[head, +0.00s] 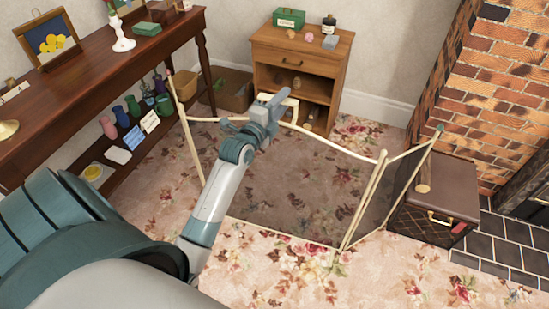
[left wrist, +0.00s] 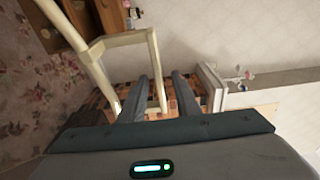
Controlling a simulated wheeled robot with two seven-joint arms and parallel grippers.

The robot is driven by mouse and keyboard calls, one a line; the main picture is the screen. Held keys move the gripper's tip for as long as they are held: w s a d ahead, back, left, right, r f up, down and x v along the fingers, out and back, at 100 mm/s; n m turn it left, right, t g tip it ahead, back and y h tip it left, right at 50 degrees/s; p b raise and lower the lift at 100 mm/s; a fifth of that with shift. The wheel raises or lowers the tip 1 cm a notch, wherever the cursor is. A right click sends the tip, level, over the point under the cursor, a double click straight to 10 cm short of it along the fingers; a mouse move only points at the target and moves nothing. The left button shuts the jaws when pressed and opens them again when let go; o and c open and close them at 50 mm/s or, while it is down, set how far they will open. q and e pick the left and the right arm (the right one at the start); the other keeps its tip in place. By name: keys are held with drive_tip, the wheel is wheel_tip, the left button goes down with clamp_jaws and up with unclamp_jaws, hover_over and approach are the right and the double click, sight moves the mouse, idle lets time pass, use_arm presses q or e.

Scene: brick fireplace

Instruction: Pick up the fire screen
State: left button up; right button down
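The fire screen (head: 300,190) stands on the carpet in the head view, with dark see-through mesh panels and a cream frame. Its side panels are angled from the wide middle panel. A cream loop handle rises from the top rail; it also shows in the left wrist view (left wrist: 154,58). My left gripper (head: 279,97) is at this handle. In the left wrist view its two fingers (left wrist: 160,92) are apart, with the handle's upright bar between them and narrow gaps visible. Part of the handle is hidden behind the gripper in the head view. My right gripper is not in view.
A wooden cabinet (head: 300,50) stands close behind the screen. A long dark wood table (head: 80,75) with vases on its lower shelf is at left. A brown box (head: 440,195) and brick fireplace (head: 495,90) are at right. Carpet in front is clear.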

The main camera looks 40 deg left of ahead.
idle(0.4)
use_arm(q)
clamp_jaws()
idle(1.2)
drive_tip(key=shift+r, duration=0.15)
